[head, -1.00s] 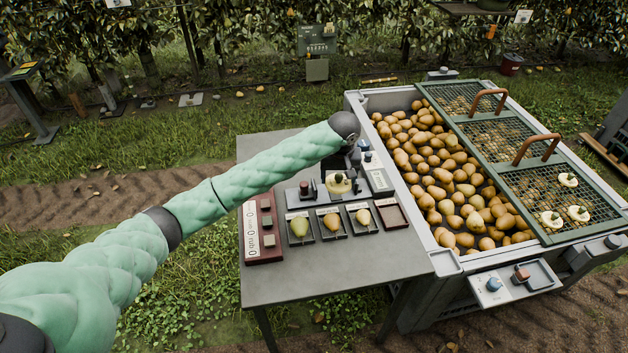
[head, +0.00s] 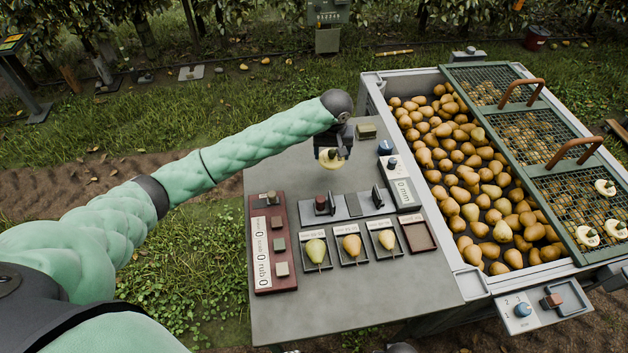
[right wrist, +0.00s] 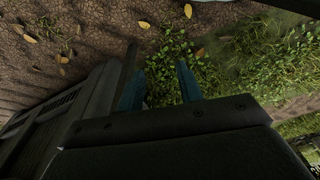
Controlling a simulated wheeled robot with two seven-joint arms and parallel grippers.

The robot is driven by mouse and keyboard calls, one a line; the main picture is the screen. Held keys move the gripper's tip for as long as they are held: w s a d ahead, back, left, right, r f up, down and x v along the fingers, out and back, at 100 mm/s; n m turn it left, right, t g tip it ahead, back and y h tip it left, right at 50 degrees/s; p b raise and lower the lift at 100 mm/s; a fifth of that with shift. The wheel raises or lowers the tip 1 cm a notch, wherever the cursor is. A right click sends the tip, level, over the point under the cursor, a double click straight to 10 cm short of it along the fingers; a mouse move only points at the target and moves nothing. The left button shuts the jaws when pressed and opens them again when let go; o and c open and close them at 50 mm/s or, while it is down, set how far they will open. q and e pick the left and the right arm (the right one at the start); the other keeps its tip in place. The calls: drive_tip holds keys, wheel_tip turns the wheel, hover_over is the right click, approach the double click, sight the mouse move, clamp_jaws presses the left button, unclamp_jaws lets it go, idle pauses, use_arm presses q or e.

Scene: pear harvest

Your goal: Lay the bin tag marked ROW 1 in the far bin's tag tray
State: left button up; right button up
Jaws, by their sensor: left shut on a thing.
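My left gripper (head: 338,138) is shut on a cream round piece (head: 330,164) with a dark stub and holds it over the table, behind the grey gauge (head: 348,206). No marking on it is readable. Three similar cream round pieces (head: 587,236) lie on the green mesh lid of the pear bin (head: 470,282). I cannot pick out a tag marked ROW 1 or tell which tray is the far bin's tag tray. My right gripper (right wrist: 160,88) shows in the right wrist view with its blue fingers apart and nothing between them, above soil and weeds.
The grey table (head: 350,300) carries a dark red counter board (head: 270,262), three small trays with single pears (head: 352,246), and an empty red tray (head: 417,233). A control panel (head: 545,303) juts from the bin's front. The table's front part is clear.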

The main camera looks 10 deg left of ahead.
use_arm(q)
drive_tip(key=p, duration=0.3)
hover_over(311, 188)
drive_tip(key=f, duration=0.4)
drive_tip(key=shift+s+f, duration=0.25)
drive_tip(key=shift+s, duration=0.05)
drive_tip(key=shift+f, duration=0.2)
drive_tip(key=shift+f+p, duration=0.6)
drive_tip(key=shift+f, duration=1.25)
use_arm(e)
drive_tip(key=s+d+f, duration=0.2)
drive_tip(key=d+f, duration=0.1)
drive_tip(key=f, duration=0.8)
drive_tip(key=shift+s+t, duration=0.25)
drive_tip(key=shift+t, duration=0.15)
use_arm(q)
drive_tip(key=o, duration=1)
drive_tip(key=shift+f, duration=0.1)
drive_tip(key=shift+c, duration=0.2)
use_arm(e)
drive_tip(key=shift+d, duration=0.15)
drive_tip(key=shift+w+f, duration=0.1)
